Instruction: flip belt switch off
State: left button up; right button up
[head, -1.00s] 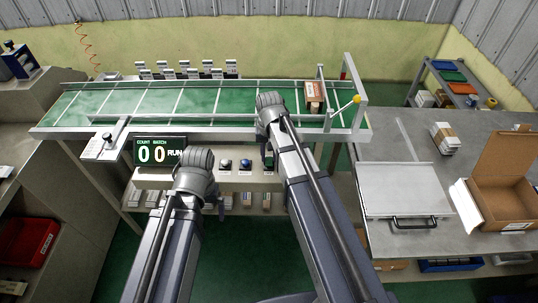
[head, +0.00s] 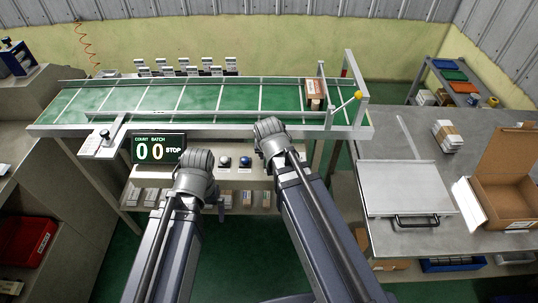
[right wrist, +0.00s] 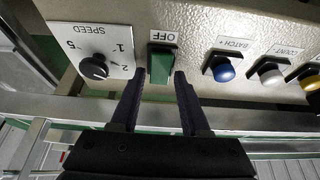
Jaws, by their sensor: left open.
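The belt switch (right wrist: 160,66) is a green rocker on the control panel, under a label reading OFF. My right gripper (right wrist: 159,75) is open, with its two dark fingertips apart at the near end of the switch, one to each side; I cannot tell whether they touch it. In the head view, my right gripper is hidden behind its arm. My left gripper (head: 221,209) shows small and dark below the panel, open. The counter display (head: 159,149) reads 00 and STOP. The green conveyor belt (head: 215,97) carries a brown-and-white carton (head: 314,93) at its right end.
A speed knob (right wrist: 94,67) is left of the switch, and a blue button (right wrist: 222,68) and a white button (right wrist: 270,75) are right of it. A grey table (head: 390,143) at right holds an open cardboard box (head: 505,190) and a metal plate (head: 405,187).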

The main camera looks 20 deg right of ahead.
jog(key=shift+o, duration=1.1)
jog(key=d+p+v, duration=0.1)
jog(key=p+v, duration=0.6)
jog(key=shift+s+a+r, duration=0.2)
jog(key=shift+a+r, duration=0.2)
jog(key=shift+a, duration=0.15)
jog(key=s+a+f+n+g, duration=0.2)
jog(key=s+a+n+g, duration=0.3)
jog(key=s+a, duration=0.5)
jog(key=shift+s+n, duration=0.85)
jog(key=shift+n, duration=0.15)
